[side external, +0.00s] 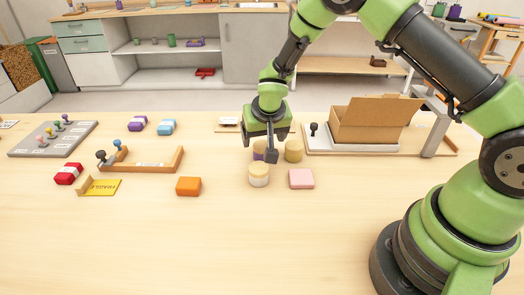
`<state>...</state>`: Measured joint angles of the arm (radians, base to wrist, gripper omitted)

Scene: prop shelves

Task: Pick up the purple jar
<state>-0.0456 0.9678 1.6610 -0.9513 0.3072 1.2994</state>
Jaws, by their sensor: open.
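The purple jar (258,156) stands on the wooden table in the side external view, with only part of it showing. My gripper (262,148) points down over it and is open. One finger hangs in front of the jar's right part, and the jar's top is hidden behind the gripper. I cannot tell whether the fingers touch the jar.
A white jar with a tan lid (259,178) stands just in front, and a tan jar (294,151) is close on the right. A pink block (301,179) and an orange block (188,186) lie nearby. An open cardboard box (368,122) stands at right. The front table is clear.

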